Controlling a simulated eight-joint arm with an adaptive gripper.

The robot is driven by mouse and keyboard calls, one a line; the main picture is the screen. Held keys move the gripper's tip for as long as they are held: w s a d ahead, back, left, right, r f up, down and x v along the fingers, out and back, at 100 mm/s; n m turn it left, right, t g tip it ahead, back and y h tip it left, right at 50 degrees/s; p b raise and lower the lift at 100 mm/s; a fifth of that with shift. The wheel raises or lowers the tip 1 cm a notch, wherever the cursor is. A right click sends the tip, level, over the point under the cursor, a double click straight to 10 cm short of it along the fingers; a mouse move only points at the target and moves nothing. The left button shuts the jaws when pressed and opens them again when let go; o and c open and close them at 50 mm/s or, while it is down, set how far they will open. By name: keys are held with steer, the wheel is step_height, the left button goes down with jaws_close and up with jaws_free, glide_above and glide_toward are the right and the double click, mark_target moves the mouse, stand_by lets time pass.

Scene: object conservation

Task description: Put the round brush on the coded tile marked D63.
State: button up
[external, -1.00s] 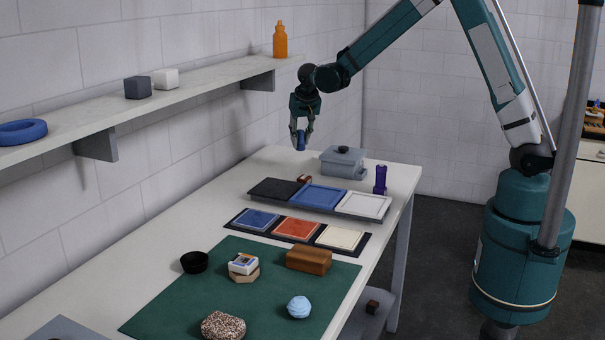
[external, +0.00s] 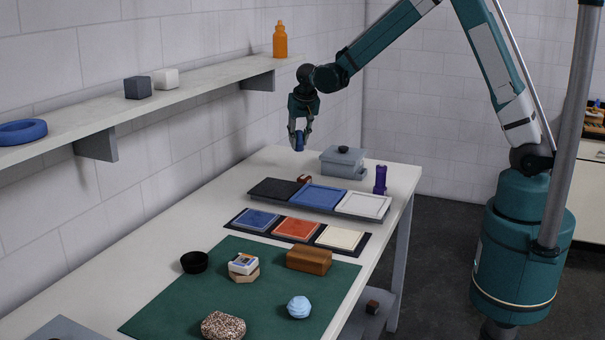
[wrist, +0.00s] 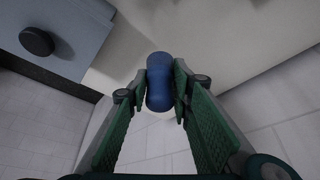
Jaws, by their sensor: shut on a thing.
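My gripper (external: 299,138) is shut on a small dark blue object with a narrowed waist (wrist: 160,82), held in the air above the far end of the table. I cannot tell from its shape whether it is the round brush. It sits between the two green finger pads in the wrist view. Coloured tiles lie in two rows: a black tile (external: 274,189), a blue tile (external: 319,196) and a white tile (external: 363,205) behind, and a blue tile (external: 257,219), a red-orange tile (external: 297,229) and a cream tile (external: 340,237) in front. No code is readable.
A grey lidded box (external: 341,164) and a purple cylinder (external: 380,180) stand near the tiles; a small brown block (external: 304,179) is behind them. A green mat (external: 205,300) in front holds several objects. A wall shelf (external: 200,92) runs along the left.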

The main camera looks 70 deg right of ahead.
steer(key=a+r+n+t+y, duration=0.1)
steer(key=a+n, duration=0.1)
steer(key=a, duration=1.6)
steer(key=a+r+n, duration=0.2)
steer(key=a+n, duration=0.1)
steer(key=a, duration=1.6)
steer(key=s+a+n, duration=0.1)
steer(key=s+a, duration=0.4)
steer(key=a, duration=0.6)
steer(key=s+a+r+n+y, duration=0.1)
steer(key=s+a, duration=0.4)
steer(key=a, duration=0.7)
steer(key=s+a+r+n+y, duration=0.1)
steer(key=s+a+n, duration=0.2)
steer(key=a, duration=0.9)
steer(key=s, duration=0.3)
steer(key=shift+r+t+p, duration=0.2)
steer(key=shift+t+p, duration=0.1)
steer(key=shift+s+f, duration=0.1)
glide_toward(236, 259)
steer(key=shift+w+d+f, duration=0.15)
steer(key=shift+w+d, duration=0.1)
steer(key=shift+w, duration=0.55)
steer(key=shift+f, duration=1.85)
